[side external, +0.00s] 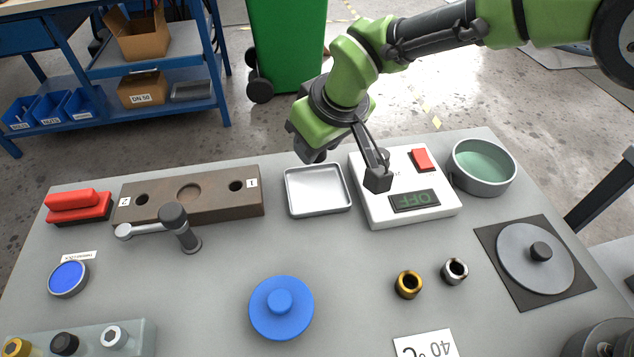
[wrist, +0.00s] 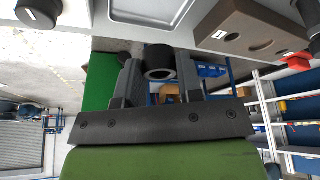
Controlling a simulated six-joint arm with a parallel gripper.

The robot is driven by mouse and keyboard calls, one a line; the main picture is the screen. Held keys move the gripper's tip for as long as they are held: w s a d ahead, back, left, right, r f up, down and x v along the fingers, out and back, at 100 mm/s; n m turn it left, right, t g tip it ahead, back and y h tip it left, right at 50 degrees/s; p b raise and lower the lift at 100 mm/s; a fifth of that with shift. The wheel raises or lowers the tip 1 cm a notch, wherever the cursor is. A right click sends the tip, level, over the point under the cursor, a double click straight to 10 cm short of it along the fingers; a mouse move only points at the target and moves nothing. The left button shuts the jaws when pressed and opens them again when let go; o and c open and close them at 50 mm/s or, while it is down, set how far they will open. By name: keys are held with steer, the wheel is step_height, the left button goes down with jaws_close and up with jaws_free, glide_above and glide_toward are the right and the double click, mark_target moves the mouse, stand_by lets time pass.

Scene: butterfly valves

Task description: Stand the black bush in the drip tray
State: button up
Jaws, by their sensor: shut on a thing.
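My gripper (wrist: 158,75) is shut on the black bush (wrist: 160,62), a short dark ring whose open end faces the wrist camera. The drip tray (side external: 318,209) is a shallow, pale rectangular tray with a raised rim. It looks empty and stands between the brown block and the white device. Part of the tray also shows at the top of the wrist view (wrist: 150,10).
The brown block (side external: 215,207) lies left of the tray, with a grey lever (side external: 174,217) before it. The white device (side external: 435,211) is close right, then a green-lined bowl (side external: 483,168). A blue knobbed disc (side external: 281,309), a gold bush (side external: 408,284) and a silver bush (side external: 454,271) stand in front.

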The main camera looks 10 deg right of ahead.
mark_target(313, 187)
step_height(313, 187, down, 8)
stand_by(0.4)
steer(key=shift+f, duration=0.1)
steer(key=o, duration=0.9)
steer(key=shift+o, duration=0.2)
steer(key=v, duration=1.2)
steer(key=shift+d, duration=0.1)
